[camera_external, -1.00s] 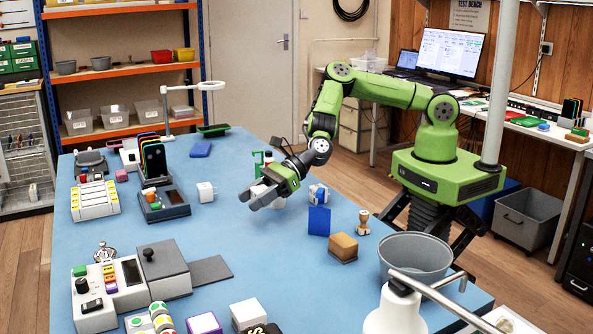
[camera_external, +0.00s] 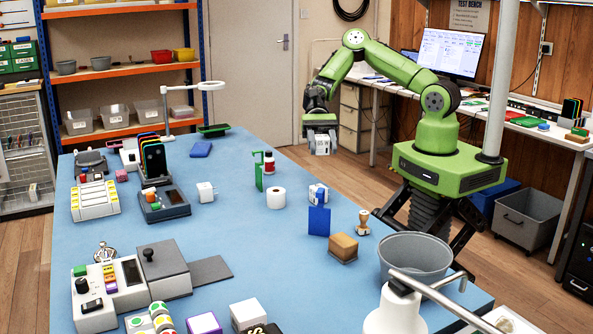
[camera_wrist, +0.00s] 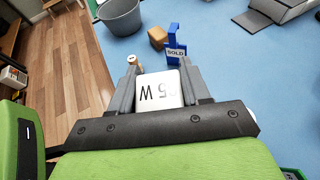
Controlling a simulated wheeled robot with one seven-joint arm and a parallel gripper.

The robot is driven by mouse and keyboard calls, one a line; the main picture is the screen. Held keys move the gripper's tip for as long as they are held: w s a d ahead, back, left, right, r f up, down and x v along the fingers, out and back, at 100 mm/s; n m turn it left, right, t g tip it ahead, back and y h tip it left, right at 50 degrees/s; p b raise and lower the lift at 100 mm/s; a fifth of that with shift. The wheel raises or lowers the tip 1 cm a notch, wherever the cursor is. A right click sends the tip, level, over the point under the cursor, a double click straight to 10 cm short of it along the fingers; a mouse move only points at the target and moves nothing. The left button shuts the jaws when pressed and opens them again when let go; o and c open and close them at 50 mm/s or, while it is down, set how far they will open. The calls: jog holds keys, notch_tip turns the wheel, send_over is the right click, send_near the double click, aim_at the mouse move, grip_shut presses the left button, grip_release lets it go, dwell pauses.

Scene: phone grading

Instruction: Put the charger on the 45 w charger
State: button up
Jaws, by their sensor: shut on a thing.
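My gripper (camera_external: 320,132) is shut on a white charger (camera_external: 321,146), held high beyond the table's far right edge. In the wrist view the charger (camera_wrist: 160,90) sits between the two grey fingers. Another white charger (camera_external: 206,191) stands on the blue table, left of the paper roll. A white block-shaped charger (camera_external: 318,192) stands behind the blue sign; its label is too small to read. Which of them is the 45 W one I cannot tell.
A white roll (camera_external: 276,197), a blue "SOLD" sign (camera_external: 319,221), a tan block (camera_external: 343,246), a wooden stamp (camera_external: 363,222) and a grey bucket (camera_external: 414,258) stand on the right side of the table. The middle of the blue table (camera_external: 235,225) is clear.

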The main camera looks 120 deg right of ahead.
notch_tip(320, 180, down, 10)
jog(key=b, duration=0.3)
jog(key=shift+s+f, duration=0.1)
jog(key=shift+s, duration=0.05)
jog(key=o, duration=1.1)
